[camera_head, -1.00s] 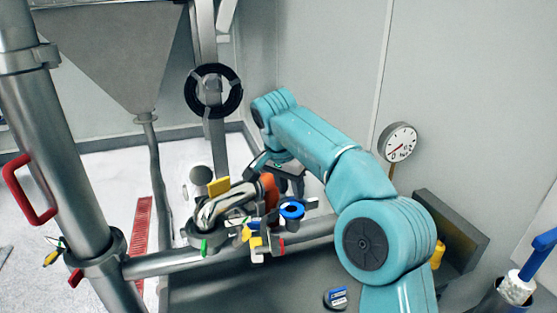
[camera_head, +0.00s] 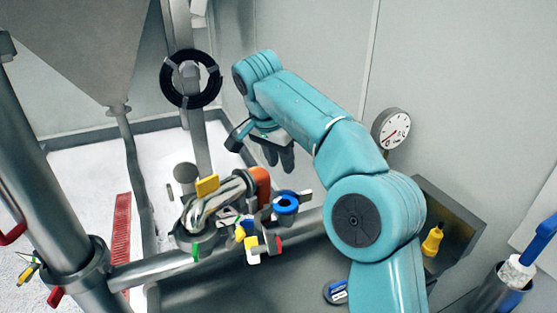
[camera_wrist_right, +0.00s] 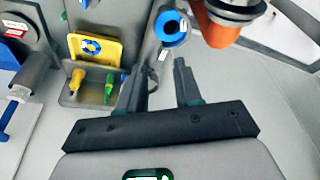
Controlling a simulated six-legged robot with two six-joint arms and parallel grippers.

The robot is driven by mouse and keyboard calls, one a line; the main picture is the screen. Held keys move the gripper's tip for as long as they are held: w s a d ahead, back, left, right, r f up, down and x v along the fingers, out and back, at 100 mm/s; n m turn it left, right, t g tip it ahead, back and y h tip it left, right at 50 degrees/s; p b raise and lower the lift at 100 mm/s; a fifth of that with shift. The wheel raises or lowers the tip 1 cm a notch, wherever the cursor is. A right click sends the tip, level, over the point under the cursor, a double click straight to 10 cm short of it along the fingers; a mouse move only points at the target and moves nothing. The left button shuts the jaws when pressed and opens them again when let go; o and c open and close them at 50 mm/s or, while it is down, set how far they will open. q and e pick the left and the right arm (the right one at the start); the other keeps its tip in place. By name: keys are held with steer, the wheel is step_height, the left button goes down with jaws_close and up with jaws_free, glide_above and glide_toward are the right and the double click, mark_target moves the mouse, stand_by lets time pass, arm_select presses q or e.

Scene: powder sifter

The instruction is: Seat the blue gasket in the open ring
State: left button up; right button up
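A blue ring (camera_head: 287,204), which looks like the gasket, sits among the coloured clamp parts beside an orange cylinder (camera_head: 262,186). It also shows in the right wrist view (camera_wrist_right: 171,29), beyond my fingertips. Another blue ring shape (camera_wrist_right: 91,47) lies on a yellow plate in that view; I cannot tell which is the gasket. The open ring is not clearly distinguishable. My right gripper (camera_head: 274,152) hangs above and behind the blue ring, apart from it. In the wrist view my right gripper (camera_wrist_right: 160,75) has spread fingers with nothing between them. My left gripper is not in view.
A steel pipe (camera_head: 160,268) runs below the clamps. A gauge (camera_head: 391,128) is near the wall. A round tin (camera_head: 337,291) lies by my right arm's base.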

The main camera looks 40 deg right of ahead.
mark_target(291, 206)
steer(key=b+x, duration=0.1)
steer(key=x, duration=1.5)
steer(key=shift+w+f+b, duration=0.1)
steer(key=shift+f+b, duration=0.1)
steer(key=shift+b, duration=0.2)
jaws_close()
steer(key=shift+o, duration=1.7)
jaws_free()
steer(key=shift+r, duration=0.15)
steer(key=shift+a+r, duration=0.15)
steer(key=shift+r, duration=0.2)
steer(key=p+v, duration=0.2)
steer(key=v, duration=1.3)
